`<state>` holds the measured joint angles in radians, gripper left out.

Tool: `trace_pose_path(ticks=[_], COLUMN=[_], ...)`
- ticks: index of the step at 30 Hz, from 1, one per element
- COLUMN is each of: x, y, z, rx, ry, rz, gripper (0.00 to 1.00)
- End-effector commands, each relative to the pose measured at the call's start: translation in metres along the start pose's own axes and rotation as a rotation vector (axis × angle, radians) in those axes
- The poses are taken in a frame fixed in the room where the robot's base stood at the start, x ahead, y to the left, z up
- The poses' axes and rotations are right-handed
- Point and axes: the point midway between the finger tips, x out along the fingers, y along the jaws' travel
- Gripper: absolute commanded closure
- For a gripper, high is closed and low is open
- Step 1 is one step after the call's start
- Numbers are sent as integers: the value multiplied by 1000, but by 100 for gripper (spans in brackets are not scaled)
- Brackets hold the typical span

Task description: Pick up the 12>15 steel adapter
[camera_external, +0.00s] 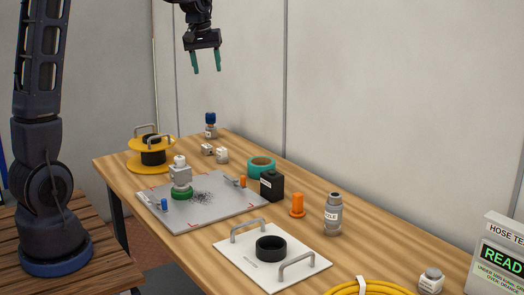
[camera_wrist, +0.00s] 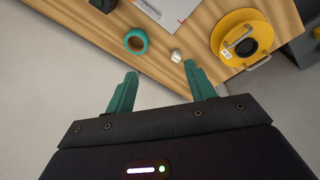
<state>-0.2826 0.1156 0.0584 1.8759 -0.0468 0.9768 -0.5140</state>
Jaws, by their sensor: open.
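I cannot read a 12>15 mark on any part, so I cannot tell which one is the steel adapter. Two small grey-white labelled pieces, a left one (camera_external: 207,149) and a right one (camera_external: 222,156), stand near the table's far end. A small pale piece (camera_wrist: 176,56) shows in the wrist view near the table edge, just beyond the fingertips. A small grey labelled part (camera_external: 431,280) stands at the near right. My gripper (camera_external: 207,70) is open and empty, high above the table's far end. Its teal fingers also show in the wrist view (camera_wrist: 160,68).
A yellow spool (camera_external: 151,168), blue-capped bottle (camera_external: 210,131), teal tape roll (camera_external: 261,167), black box (camera_external: 272,186), orange part (camera_external: 297,206) and grey cylinder (camera_external: 332,215) stand around. A grey plate (camera_external: 225,212) and white handled board (camera_external: 250,274) lie on the wooden table (camera_external: 370,240).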

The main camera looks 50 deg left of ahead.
Motion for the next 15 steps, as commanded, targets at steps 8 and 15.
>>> trace_pose_path(ticks=[8, 15], x=[62, 123], y=[-6, -22], z=[-80, -143], rx=[-176, -325], ry=[-31, -52], rz=[-39, -72], gripper=[45, 45])
